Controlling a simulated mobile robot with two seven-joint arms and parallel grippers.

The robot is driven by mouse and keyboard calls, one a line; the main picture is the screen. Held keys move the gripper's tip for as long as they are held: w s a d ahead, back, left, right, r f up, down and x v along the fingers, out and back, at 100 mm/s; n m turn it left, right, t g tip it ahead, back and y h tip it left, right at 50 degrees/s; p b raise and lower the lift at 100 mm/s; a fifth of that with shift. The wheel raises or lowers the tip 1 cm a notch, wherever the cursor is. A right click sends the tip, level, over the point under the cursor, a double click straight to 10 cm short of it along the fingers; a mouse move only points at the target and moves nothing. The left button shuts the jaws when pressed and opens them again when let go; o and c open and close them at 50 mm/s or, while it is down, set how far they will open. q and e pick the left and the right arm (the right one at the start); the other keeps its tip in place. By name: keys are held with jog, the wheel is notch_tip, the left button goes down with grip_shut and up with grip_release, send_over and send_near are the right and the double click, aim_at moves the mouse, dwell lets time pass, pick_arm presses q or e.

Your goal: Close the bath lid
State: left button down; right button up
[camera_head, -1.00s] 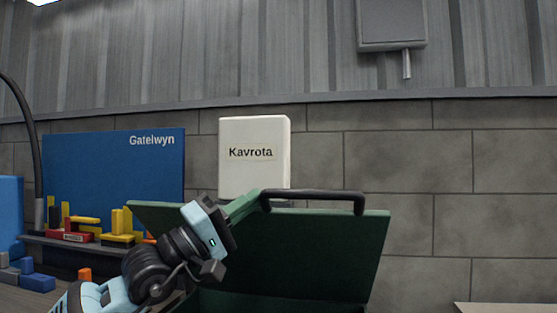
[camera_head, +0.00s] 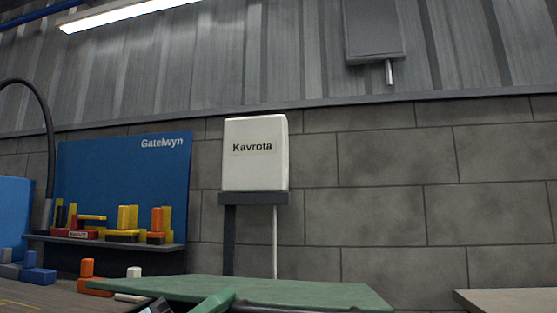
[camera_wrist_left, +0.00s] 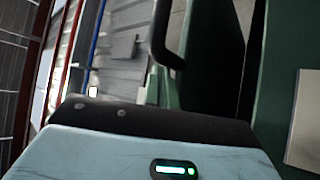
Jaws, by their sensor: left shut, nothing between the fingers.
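The green bath lid (camera_head: 300,290) shows low in the head view, nearly flat and seen almost edge-on. A dark strip at its near edge looks like its handle (camera_head: 285,307). The bath below it is out of sight. Only a small part of my left gripper (camera_head: 152,306) shows at the bottom edge, beside the lid's near left side; its fingers are shut and empty. In the left wrist view, the black handle (camera_wrist_left: 160,42) and the green lid (camera_wrist_left: 213,55) stand beyond my light blue wrist housing. Contact with the lid cannot be told.
A blue Gatelwyn board (camera_head: 120,185) with a shelf (camera_head: 110,240) of coloured blocks stands at the left. Loose blocks lie on the surface below. A white Kavrota box (camera_head: 255,153) is on a stand behind the lid. A pale surface (camera_head: 510,301) is at the right.

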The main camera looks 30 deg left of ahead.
pick_arm(q)
notch_tip(320, 180, down, 10)
jog(key=b, duration=0.5)
jog(key=shift+s+r, duration=0.25)
jog(key=shift+s, duration=0.15)
pick_arm(e)
notch_tip(320, 180, down, 6)
jog(key=s, duration=0.1)
jog(key=shift+s+f+g, duration=0.25)
jog(key=shift+s+g, duration=0.15)
pick_arm(q)
jog(key=shift+f, duration=0.1)
jog(key=b+v, duration=0.1)
jog(key=v, duration=0.6)
jog(key=shift+s+a+r, duration=0.25)
jog(key=shift+s+a, duration=0.05)
jog(key=shift+s, duration=0.1)
pick_arm(e)
jog(key=shift+f, duration=0.7)
